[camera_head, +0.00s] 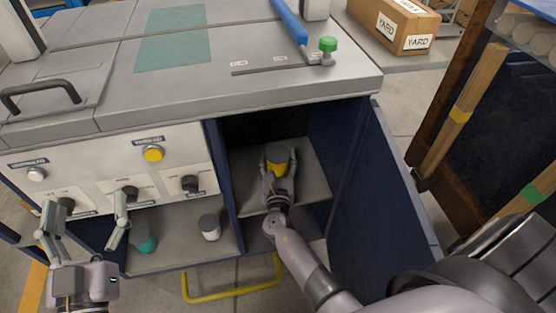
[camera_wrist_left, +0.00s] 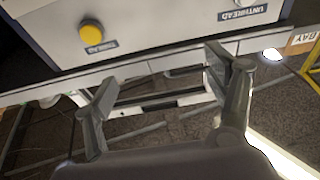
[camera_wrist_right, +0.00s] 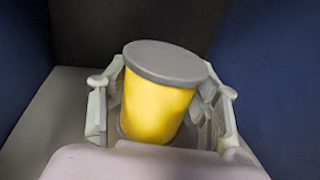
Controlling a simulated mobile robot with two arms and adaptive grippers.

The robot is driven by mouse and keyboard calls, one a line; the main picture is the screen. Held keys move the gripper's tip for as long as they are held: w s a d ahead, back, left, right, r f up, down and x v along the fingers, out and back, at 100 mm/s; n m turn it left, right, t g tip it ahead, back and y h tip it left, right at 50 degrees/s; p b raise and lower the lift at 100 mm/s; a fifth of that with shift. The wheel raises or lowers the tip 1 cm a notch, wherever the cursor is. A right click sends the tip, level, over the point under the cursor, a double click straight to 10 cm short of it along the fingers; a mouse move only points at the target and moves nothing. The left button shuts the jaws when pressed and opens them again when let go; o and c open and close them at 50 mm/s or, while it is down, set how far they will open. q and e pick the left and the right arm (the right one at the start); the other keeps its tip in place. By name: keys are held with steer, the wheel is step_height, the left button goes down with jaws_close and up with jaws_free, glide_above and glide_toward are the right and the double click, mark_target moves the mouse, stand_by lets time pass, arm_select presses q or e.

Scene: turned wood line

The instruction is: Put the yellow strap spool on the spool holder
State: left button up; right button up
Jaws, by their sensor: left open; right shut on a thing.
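The yellow strap spool (camera_head: 277,170) is between the fingers of my right gripper (camera_head: 278,161), inside the open compartment of the cabinet, over its grey shelf. In the right wrist view the spool (camera_wrist_right: 157,105) has a yellow body and a grey round top, with a finger on each side. Whether its base touches the shelf is hidden. My left gripper (camera_head: 87,210) is open and empty in front of the button panel. In the left wrist view the gripper's (camera_wrist_left: 165,85) fingers are wide apart. I cannot tell which part is the spool holder.
The panel has a yellow button (camera_head: 153,153), a white button (camera_head: 37,174) and several dark knobs. A teal spool (camera_head: 144,242) and a white spool (camera_head: 209,227) stand on the lower shelf. The blue door (camera_head: 385,200) stands open at right. A yellow handle (camera_head: 235,291) juts out low.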

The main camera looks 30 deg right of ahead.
arm_select(q)
steer(key=shift+r, duration=0.15)
steer(key=shift+s+r+t, duration=0.1)
steer(key=shift+r+t, duration=0.15)
steer(key=shift+t, duration=0.05)
arm_select(e)
steer(key=shift+f, duration=0.1)
steer(key=o, duration=1.3)
arm_select(q)
steer(key=shift+r, duration=0.1)
arm_select(e)
steer(key=shift+o, duration=0.2)
arm_select(q)
step_height(320, 180, down, 9)
steer(key=a+g+y+p, duration=0.1)
steer(key=g, duration=0.4)
steer(key=shift+g+p, duration=0.3)
steer(key=shift+p, duration=0.1)
arm_select(e)
steer(key=v, duration=1.2)
arm_select(q)
steer(key=shift+a, duration=0.1)
